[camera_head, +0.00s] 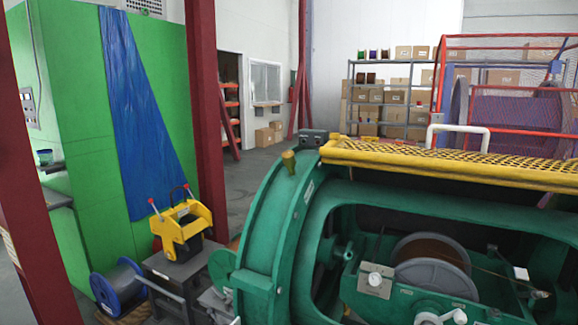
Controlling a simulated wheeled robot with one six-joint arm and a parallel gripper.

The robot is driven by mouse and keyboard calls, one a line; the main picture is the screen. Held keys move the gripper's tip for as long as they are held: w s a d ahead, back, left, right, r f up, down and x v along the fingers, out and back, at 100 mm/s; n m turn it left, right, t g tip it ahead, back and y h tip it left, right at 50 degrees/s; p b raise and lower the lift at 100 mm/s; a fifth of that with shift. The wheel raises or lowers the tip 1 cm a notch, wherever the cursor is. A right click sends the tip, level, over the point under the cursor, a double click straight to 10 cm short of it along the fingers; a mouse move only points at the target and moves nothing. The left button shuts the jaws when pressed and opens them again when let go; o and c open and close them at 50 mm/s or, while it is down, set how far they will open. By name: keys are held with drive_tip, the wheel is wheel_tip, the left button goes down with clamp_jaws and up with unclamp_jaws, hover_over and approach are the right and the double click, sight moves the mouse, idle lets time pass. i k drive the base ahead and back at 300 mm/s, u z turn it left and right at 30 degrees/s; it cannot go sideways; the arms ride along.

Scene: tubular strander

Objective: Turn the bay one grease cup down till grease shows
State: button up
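A small brass-coloured cup (289,162) stands on top of the green ring housing (275,215) of the strander. It looks like a grease cup, but I cannot read any bay number on it. No grease can be made out at this distance. My gripper is not in view.
A yellow mesh guard (450,160) with a white handle (458,130) covers the machine's top right. A grey spool (432,270) sits inside the green frame. A yellow device with red knobs (180,228) stands on a grey stand at lower left, beside a blue reel (117,288). Dark red posts (206,110) rise at left.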

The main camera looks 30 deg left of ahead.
sight(288, 158)
drive_tip(key=z, duration=0.1)
drive_tip(key=k, duration=0.4)
drive_tip(key=u, duration=0.75)
drive_tip(key=i, duration=1.1)
drive_tip(key=u, duration=0.25)
